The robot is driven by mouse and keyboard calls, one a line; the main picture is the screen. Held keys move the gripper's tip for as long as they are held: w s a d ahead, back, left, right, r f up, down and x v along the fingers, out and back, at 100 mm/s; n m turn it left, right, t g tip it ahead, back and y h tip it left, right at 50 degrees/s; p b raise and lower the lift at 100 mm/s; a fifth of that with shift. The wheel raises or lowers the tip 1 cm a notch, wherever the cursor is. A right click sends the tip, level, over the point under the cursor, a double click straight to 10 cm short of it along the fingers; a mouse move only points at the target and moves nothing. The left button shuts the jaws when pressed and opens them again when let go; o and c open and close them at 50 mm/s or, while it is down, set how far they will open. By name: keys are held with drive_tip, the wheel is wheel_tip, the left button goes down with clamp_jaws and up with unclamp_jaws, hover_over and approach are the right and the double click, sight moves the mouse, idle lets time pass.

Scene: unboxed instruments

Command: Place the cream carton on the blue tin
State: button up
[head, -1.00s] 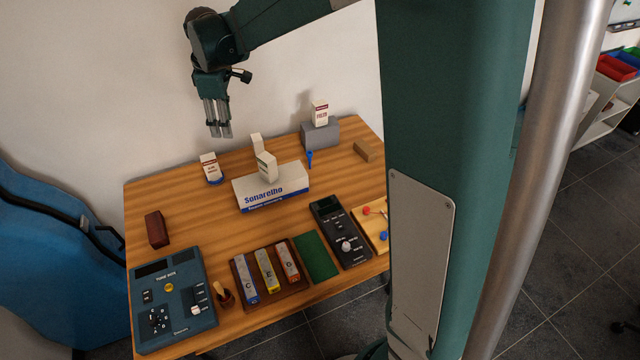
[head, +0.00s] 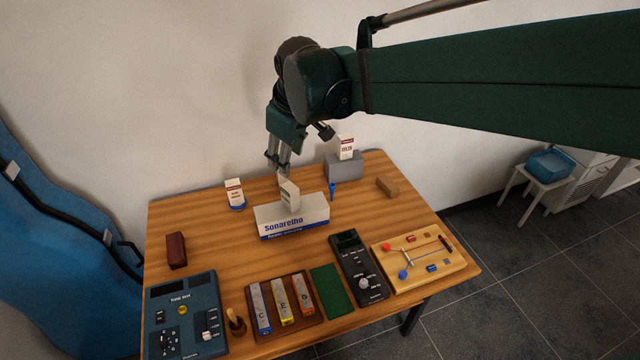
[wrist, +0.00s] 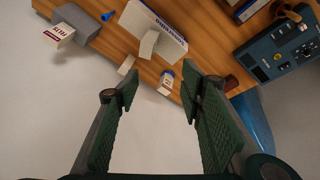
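A second plain cream block (wrist: 127,65) stands behind that box, mostly hidden in the head view by my gripper. I cannot tell which one is meant. The blue tin (head: 238,207) is low and round at the back left, with a red-and-white carton (head: 234,190) on or against it. My gripper (head: 279,166) is open and empty, above the back of the table; its fingers (wrist: 160,92) are wide apart in the wrist view.
The Sonarelho box (head: 292,222) stands mid-table. A grey block (head: 345,167) with another red-and-white carton (head: 346,147) stands right of my gripper. A blue peg (head: 332,189) and brown blocks are nearby. Instruments line the front edge; the left middle of the table is mostly clear.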

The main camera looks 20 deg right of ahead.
drive_tip(key=s+d+f+m+t, duration=0.1)
drive_tip(key=s+d+f+m, duration=0.1)
drive_tip(key=s, duration=0.8)
drive_tip(key=s+d+f+m+t, duration=0.2)
drive_tip(key=s+d+m, duration=0.2)
drive_tip(key=s, duration=0.7)
drive_tip(key=shift+m, duration=0.7)
